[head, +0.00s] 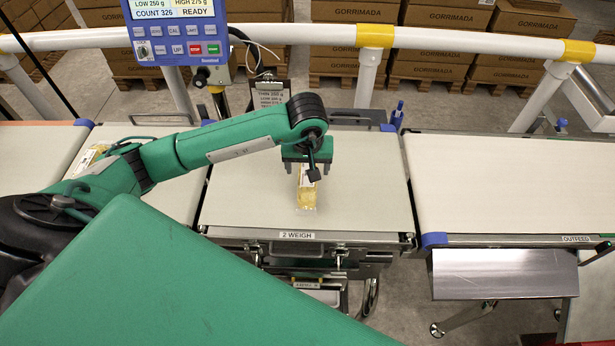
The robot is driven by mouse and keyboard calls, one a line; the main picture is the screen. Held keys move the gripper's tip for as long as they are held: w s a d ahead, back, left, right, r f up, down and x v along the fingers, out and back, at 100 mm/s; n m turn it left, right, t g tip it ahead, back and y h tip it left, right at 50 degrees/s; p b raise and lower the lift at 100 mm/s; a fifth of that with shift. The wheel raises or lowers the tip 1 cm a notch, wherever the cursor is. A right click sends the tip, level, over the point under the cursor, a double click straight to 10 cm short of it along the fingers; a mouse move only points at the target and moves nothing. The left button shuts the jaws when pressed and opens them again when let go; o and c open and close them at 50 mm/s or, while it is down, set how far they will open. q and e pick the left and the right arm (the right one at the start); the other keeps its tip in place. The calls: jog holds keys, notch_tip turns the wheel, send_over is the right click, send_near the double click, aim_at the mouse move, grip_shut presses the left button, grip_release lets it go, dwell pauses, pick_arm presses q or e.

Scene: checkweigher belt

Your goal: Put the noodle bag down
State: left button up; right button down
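The noodle bag (306,194), a narrow clear pack with yellow contents, is on the weigh belt (245,190), a little right of the belt's middle. It appears to lie flat on the belt. My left gripper (308,169) is above its far end, pointing down. Its two fingers stand apart, one on each side of the bag, with a gap visible on both sides. The gripper hides the far end of the bag. My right gripper is not in view.
Another yellow pack (88,158) lies on the left belt, partly behind my arm. The outfeed belt (510,185) at right is empty. A control display (178,28) stands at the back left. A white rail (460,40) runs behind the belts.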

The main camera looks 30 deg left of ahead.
aim_at(307, 180)
pick_arm(q)
notch_tip(307, 180, up, 6)
jog(key=b, duration=0.1)
jog(key=shift+s+d, duration=0.2)
jog(key=shift+s, duration=0.2)
jog(key=shift+r, duration=0.1)
